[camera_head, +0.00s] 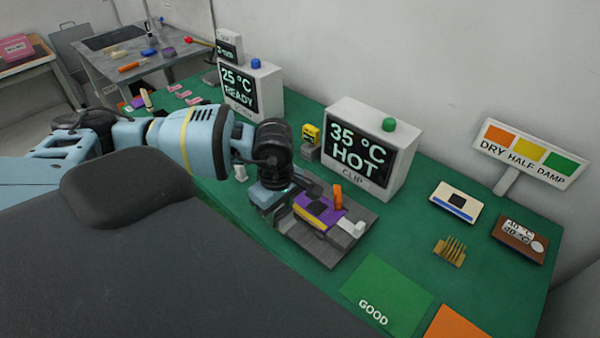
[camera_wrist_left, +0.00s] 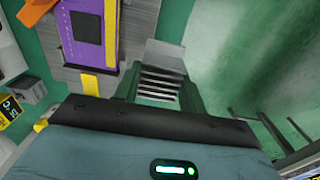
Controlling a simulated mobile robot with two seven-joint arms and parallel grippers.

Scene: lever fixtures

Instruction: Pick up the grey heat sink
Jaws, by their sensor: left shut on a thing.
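The grey heat sink (camera_wrist_left: 158,84), with a flat plate and dark-gapped fins, shows in the left wrist view between the fingers of my left gripper (camera_wrist_left: 159,95). The gripper is shut on it. In the head view my left gripper (camera_head: 272,199) is at the left edge of the grey lever fixture (camera_head: 325,252), and I cannot make out the heat sink there. The fixture bears a purple board (camera_head: 316,209) with a dark chip and a yellow strip, which also shows in the wrist view (camera_wrist_left: 82,30). My right gripper is not in view.
Behind the fixture stands a display box (camera_head: 369,150) reading 35 °C HOT. An orange lever (camera_head: 337,196) stands up on the fixture. To the right are a brass finned piece (camera_head: 450,251), a cream board (camera_head: 456,201), a brown board (camera_head: 518,240) and a green GOOD mat (camera_head: 385,292).

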